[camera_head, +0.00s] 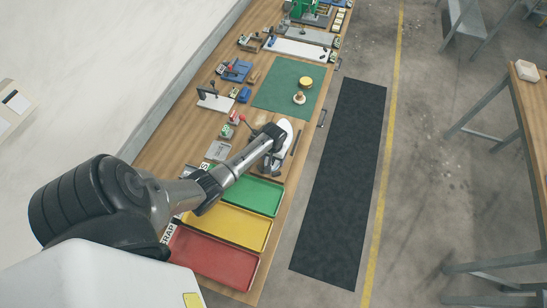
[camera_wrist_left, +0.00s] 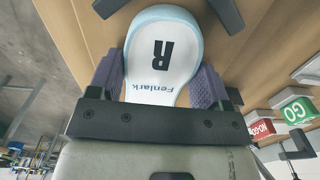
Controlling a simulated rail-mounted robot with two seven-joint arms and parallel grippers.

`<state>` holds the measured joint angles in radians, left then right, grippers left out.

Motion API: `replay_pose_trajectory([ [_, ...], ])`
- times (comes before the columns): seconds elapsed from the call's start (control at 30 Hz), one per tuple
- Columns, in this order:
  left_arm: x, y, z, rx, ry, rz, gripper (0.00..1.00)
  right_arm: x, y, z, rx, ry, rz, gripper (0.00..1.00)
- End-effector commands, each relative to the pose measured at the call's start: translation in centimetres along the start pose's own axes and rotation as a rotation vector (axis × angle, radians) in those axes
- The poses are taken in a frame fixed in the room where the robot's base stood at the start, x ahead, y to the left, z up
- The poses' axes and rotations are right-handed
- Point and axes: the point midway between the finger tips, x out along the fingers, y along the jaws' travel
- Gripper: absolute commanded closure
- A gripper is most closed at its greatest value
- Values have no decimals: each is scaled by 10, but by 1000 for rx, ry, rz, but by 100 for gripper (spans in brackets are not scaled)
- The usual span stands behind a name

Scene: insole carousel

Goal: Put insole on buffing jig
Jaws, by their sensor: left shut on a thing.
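The insole (camera_head: 285,129) is white in the head view, lying over the bench at the bare wood between the green mat and the trays. In the left wrist view the insole (camera_wrist_left: 163,58) has a light blue rim, a black R and the word Fenlark. My left gripper (camera_head: 271,157) is shut on it; its purple-grey pads (camera_wrist_left: 163,83) press both sides of the narrower part. My right gripper is not in view. I cannot tell for certain which fixture is the buffing jig; the arm hides part of the bench here.
Green (camera_head: 262,197), yellow (camera_head: 253,239) and red (camera_head: 218,270) trays line the near end of the bench. A green mat (camera_head: 272,92) lies beyond, with a yellow disc (camera_head: 306,83) on it. A red-handled clamp (camera_head: 236,118) stands left of the insole. Several fixtures stand farther back.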

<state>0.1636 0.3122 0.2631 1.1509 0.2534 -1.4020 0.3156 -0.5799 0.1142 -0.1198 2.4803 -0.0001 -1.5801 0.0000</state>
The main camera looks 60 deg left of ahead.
Motion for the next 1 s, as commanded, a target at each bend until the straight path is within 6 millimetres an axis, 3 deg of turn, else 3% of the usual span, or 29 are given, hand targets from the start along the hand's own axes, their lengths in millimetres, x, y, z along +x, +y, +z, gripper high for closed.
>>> replay_pose_trajectory([
  [0.37, 4, 0, 0, 0, -1, 0, 51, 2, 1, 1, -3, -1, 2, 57],
  [0.4, 4, 0, 0, 0, -1, 0, 25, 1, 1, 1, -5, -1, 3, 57],
  [0.63, 3, 0, 0, 0, -1, 0, 3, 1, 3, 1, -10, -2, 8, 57],
  [1.0, -6, 0, 0, 0, 1, 0, 3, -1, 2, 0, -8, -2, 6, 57],
])
